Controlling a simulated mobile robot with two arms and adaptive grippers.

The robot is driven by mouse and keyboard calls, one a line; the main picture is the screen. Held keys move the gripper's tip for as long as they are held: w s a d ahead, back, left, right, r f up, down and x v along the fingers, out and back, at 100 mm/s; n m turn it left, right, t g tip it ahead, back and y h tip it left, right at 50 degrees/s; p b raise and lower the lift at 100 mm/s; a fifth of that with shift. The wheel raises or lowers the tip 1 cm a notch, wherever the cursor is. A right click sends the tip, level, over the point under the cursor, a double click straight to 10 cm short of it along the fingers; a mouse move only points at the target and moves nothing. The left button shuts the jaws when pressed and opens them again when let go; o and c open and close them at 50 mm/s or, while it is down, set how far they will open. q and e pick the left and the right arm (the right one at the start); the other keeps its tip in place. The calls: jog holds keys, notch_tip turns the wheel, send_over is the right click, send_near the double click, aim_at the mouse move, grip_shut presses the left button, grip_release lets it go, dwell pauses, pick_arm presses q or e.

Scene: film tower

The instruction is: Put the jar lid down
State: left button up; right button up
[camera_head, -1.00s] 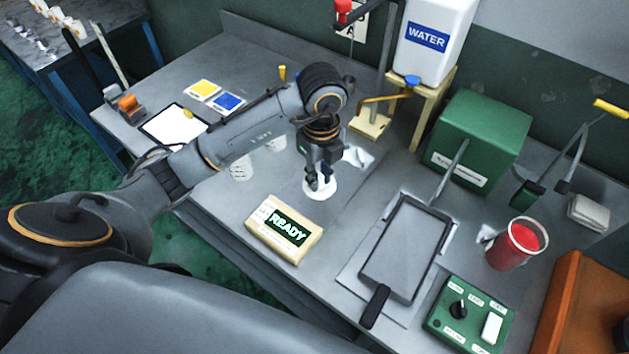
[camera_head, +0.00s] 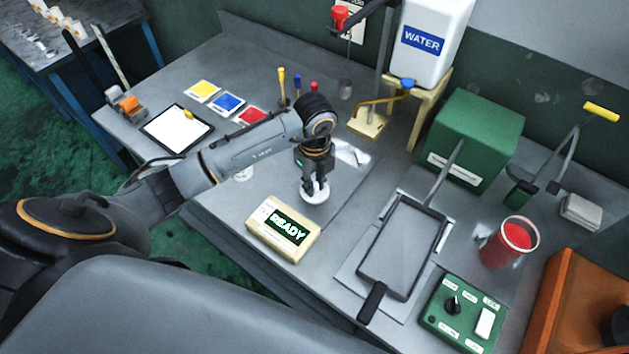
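The jar lid (camera_head: 315,196) is a small white disc, just behind the box with the READY display. My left gripper (camera_head: 314,188) points down with its fingertips at the lid and seems shut on its top. Whether the lid touches the bench or hangs just above it is hard to tell. A pale jar (camera_head: 243,174) shows only in part behind my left forearm. My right gripper is out of view.
The READY box (camera_head: 283,228) stands close in front of the lid. A grey tray (camera_head: 404,248) lies to the right, with a green control box (camera_head: 466,313) and a red container (camera_head: 510,243) beyond.

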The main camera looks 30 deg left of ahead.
aim_at(315, 184)
pick_arm(q)
jog(key=o, duration=0.5)
jog(key=shift+c, duration=0.2)
jog(key=shift+r, duration=0.25)
jog(key=shift+w+r, duration=0.1)
jog(key=shift+r, duration=0.3)
notch_tip(315, 184, up, 11)
jog(key=b, duration=0.1)
jog(key=shift+f, duration=0.1)
